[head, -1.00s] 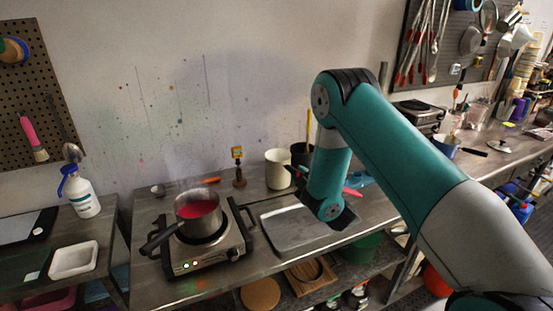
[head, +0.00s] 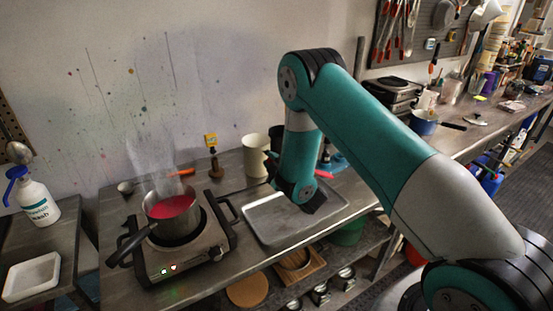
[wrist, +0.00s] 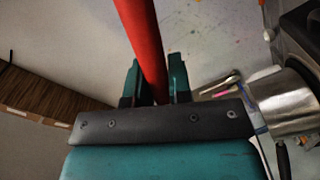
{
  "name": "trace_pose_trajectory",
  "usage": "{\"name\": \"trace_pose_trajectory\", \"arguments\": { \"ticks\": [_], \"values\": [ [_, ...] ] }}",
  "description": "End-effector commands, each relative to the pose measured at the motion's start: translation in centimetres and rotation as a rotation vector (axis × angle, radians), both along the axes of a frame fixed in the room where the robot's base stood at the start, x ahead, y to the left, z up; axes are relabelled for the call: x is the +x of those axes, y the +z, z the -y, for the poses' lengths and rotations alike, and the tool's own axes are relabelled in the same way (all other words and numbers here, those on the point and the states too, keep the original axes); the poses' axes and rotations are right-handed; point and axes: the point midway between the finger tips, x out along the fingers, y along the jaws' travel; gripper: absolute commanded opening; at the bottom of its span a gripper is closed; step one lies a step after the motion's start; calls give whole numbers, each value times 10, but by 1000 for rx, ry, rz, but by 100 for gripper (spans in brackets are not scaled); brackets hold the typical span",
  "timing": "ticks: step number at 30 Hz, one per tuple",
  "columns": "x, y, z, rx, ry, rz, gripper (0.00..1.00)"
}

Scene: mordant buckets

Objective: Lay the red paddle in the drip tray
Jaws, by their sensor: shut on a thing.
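The red paddle (wrist: 143,45) is in my gripper (wrist: 154,80). In the wrist view its long red shaft runs up from between the two teal fingers and out of the top edge. Its far end is out of that view. In the head view my arm hides most of the gripper. A short red-pink piece (head: 325,174) shows just right of my wrist, and I cannot tell whether it is the paddle. The drip tray (head: 264,224), a shallow grey metal tray, lies on the bench below my wrist. The part of it that shows is empty.
A hot plate (head: 200,256) left of the tray bears a steaming pot (head: 178,221) of red liquid, its dark handle pointing left. A cream cup (head: 256,155) and a dark cup stand behind the tray. A small yellow-topped stand (head: 211,143) is behind the hot plate.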

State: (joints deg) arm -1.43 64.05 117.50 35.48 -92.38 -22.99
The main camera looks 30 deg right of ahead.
Motion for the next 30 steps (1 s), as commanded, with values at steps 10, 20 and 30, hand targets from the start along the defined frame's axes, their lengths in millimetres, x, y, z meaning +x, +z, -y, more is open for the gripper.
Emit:
{"name": "trace_pose_trajectory", "arguments": {
  "ticks": [10, 20, 30],
  "values": [
    [0, -43, 2, -1, -3, -1, 0],
    [-1, -69, 3, -1, -4, 0, 0],
    [-1, -70, 4, -1, -4, 0, 0]
  ]
}}
